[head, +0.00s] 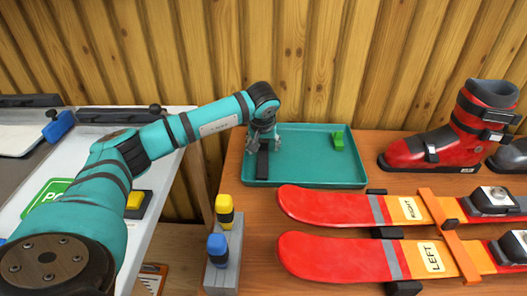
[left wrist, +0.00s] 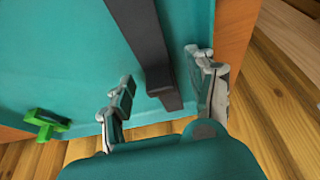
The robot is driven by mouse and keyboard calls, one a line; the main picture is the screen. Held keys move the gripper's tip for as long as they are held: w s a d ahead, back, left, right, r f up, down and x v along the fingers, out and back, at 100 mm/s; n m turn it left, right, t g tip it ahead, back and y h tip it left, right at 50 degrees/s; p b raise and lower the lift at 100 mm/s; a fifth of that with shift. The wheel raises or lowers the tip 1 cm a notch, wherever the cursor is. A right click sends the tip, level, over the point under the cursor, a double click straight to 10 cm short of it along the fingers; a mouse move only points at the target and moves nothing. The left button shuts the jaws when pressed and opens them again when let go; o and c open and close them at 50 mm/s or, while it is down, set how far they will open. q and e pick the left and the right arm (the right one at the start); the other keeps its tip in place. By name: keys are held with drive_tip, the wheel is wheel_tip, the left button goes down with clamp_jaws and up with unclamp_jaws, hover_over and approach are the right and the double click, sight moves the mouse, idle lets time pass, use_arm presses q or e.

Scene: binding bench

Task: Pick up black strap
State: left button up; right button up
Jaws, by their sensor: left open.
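The black strap (head: 262,163) lies at the left end of the teal tray (head: 310,184). In the left wrist view the strap (left wrist: 143,38) is a long dark bar with one end near my fingers. My left gripper (head: 264,142) is over the tray's left back part, at the strap's far end. In the left wrist view the gripper (left wrist: 160,78) is open, with one finger on each side of the strap's end. Whether either finger touches it I cannot tell. My right gripper is not in view.
A small green piece (head: 338,140) is in the tray's back right. A grey holder with yellow and blue tools (head: 224,208) stands in front. The tray's middle is clear.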

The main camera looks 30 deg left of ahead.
use_arm(q)
drive_tip(key=shift+f, duration=0.1)
clamp_jaws()
idle(0.3)
